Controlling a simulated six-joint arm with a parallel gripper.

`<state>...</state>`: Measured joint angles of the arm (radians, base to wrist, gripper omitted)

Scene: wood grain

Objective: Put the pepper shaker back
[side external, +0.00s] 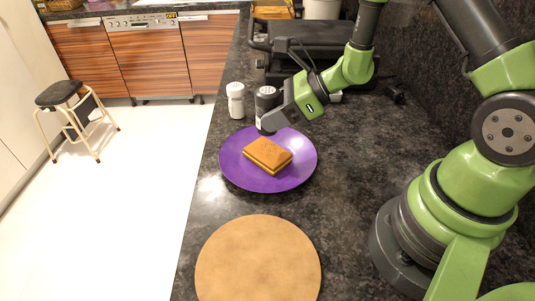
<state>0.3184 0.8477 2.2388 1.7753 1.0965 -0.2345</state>
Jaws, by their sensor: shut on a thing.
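A white salt shaker (236,101) stands upright on the counter just to the left, apart from the pepper shaker. A sandwich (268,155) lies on the purple plate.
A round tan board (258,262) lies on the dark counter (340,200) at the front. A black grill-like appliance (300,42) stands behind the shakers. The counter's left edge runs close to the plate and board. A stool (62,95) stands on the floor.

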